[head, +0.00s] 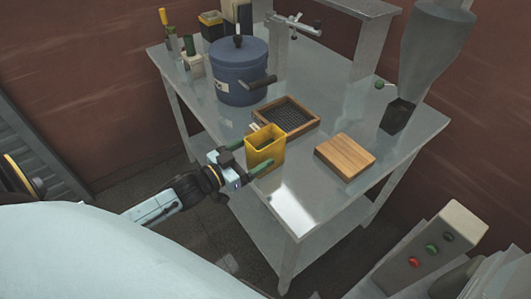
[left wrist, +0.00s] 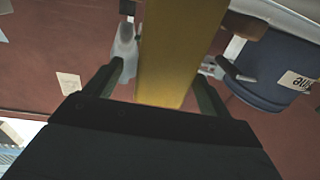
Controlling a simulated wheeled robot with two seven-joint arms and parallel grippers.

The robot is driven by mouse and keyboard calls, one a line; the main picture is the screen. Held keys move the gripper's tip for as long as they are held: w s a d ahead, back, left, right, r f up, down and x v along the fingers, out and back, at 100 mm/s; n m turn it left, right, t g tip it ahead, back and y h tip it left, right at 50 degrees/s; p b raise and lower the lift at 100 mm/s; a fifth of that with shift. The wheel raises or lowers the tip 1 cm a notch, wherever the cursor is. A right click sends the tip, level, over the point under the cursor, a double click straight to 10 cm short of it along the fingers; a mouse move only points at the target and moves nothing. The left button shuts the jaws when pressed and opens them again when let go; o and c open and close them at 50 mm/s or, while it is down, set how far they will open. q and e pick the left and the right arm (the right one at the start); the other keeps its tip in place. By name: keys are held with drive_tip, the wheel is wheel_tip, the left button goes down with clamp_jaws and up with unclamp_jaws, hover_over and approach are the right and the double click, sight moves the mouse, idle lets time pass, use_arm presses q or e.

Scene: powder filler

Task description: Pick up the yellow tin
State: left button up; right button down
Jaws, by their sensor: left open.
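The yellow tin (head: 267,147) stands upright and open-topped near the front left edge of the metal table. My left gripper (head: 248,156) is at the tin, its green fingers spread with one on each side of it. My right gripper is in neither view.
On the table (head: 289,205), a wooden tray with dark mesh (head: 287,115) is right behind the tin, and a wooden block (head: 345,156) lies to the right. A blue pot (head: 239,72) stands further back. A grey funnel (head: 433,45) hangs at right. The front corner is clear.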

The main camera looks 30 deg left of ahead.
sight(279, 136)
use_arm(q)
drive_tip(key=x, duration=0.5)
drive_tip(key=shift+a, duration=0.15)
drive_tip(key=shift+c, duration=0.4)
drive_tip(key=shift+r, duration=0.1)
drive_tip(key=c, duration=1.1)
